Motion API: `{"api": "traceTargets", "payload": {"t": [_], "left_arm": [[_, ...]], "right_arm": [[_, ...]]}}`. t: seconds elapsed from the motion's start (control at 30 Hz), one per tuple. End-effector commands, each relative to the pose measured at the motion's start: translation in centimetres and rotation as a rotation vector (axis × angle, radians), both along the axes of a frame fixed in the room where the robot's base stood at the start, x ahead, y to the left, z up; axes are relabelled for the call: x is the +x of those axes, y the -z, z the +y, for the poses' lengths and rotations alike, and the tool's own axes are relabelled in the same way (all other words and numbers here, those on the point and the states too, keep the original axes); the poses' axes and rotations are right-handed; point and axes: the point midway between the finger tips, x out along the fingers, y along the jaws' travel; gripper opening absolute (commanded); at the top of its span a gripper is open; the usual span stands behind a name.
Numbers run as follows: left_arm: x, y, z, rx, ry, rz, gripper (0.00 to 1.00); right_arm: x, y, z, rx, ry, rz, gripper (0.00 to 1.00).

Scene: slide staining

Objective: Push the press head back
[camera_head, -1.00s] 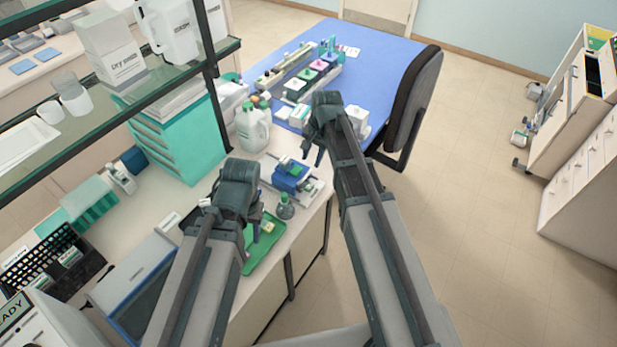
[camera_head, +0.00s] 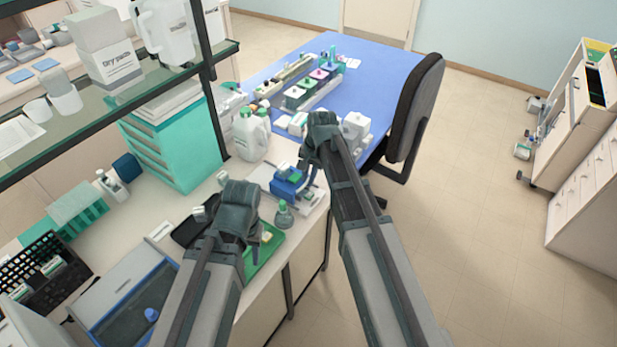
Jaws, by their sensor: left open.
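The press is a small blue device (camera_head: 290,184) with a green part on top, on a pale base at the front edge of the bench. Which part of it is the press head is too small to tell. My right gripper (camera_head: 306,165) points down just right of and behind the blue device, very close to it. Whether it touches is unclear, and its jaw opening is hidden. My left gripper (camera_head: 228,222) is open over the left end of the green tray (camera_head: 264,252), left of the press and apart from it. Its fingers are mostly hidden by its own body.
A small green-capped flask (camera_head: 284,216) stands in front of the press. A white jug (camera_head: 250,138) stands behind it. A blue table (camera_head: 375,75) with staining jars and a dark chair (camera_head: 414,105) lie beyond. A glass shelf (camera_head: 120,105) overhangs at left. Open floor lies at right.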

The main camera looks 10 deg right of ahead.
Motion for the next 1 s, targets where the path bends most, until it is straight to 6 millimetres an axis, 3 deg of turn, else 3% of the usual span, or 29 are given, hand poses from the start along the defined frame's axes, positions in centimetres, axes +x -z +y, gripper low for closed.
{"api": "traceTargets", "payload": {"t": [0.1, 1.0], "left_arm": [[0.00, 0.00, 0.00, 0.000, 0.000, 0.000, 0.42], [0.00, 0.01, 0.00, 0.000, 0.000, 0.000, 0.42]], "right_arm": [[0.00, 0.00, 0.00, 0.000, 0.000, 0.000, 0.00], [-0.01, 0.01, 0.00, 0.000, 0.000, 0.000, 0.00]]}}
